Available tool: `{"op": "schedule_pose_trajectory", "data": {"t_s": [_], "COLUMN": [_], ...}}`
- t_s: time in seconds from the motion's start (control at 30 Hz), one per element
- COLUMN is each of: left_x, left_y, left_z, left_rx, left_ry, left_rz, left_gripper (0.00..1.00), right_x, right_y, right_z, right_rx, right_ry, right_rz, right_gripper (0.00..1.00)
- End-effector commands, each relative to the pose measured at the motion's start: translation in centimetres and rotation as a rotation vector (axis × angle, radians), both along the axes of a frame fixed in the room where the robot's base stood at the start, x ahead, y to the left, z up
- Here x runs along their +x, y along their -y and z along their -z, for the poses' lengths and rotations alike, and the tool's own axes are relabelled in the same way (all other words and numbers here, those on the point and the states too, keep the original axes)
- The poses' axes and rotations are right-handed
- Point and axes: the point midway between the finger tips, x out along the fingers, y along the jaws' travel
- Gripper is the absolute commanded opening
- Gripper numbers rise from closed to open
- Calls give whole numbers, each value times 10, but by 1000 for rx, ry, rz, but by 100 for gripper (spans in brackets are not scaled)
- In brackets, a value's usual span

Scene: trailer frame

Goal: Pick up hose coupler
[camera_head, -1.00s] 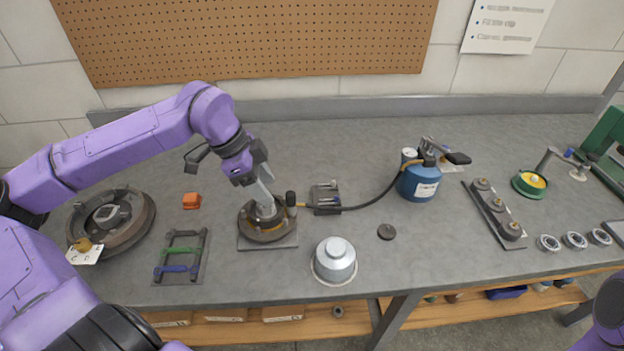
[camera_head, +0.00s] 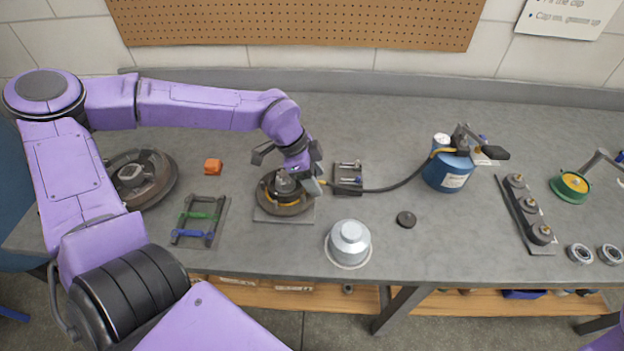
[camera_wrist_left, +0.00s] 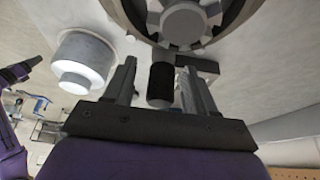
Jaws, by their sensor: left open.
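The hose coupler, a dark ribbed cylinder (camera_wrist_left: 161,82), shows in the left wrist view between the two fingers of my left gripper (camera_wrist_left: 158,76), with space on both sides. In the head view my left gripper (camera_head: 314,184) is open and low at the right side of the hub assembly (camera_head: 285,204). There it hides most of the coupler. My right gripper is not in view.
A silver cap-shaped part (camera_head: 349,243) stands in front to the right, and a small bracket plate (camera_head: 348,178) lies just right of the gripper. The bench's back strip is clear.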

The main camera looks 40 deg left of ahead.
Motion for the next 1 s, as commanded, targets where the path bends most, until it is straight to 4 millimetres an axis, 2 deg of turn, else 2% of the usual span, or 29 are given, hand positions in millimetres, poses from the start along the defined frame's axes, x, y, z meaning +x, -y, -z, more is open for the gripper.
{"op": "schedule_pose_trajectory", "data": {"t_s": [0.17, 0.33, 0.37, 0.73, 0.9, 1.0], "left_x": [0, 0, 0, 1, 1, -12], "left_y": [0, 0, 0, 0, 0, 16], "left_z": [0, 0, 0, -7, -35, -53], "left_rx": [0, 0, 0, -1, -1, 0], "left_ry": [1, 1, 1, 3, 7, 9], "left_rz": [0, 0, 0, 0, 0, 5], "left_gripper": [56, 4, 0, 0, 0, 0], "right_x": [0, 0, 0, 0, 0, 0], "right_y": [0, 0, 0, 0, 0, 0], "right_z": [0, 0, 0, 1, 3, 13], "right_rx": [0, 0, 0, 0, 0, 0], "right_ry": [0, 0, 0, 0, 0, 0], "right_rz": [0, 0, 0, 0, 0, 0], "right_gripper": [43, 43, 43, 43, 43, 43]}}
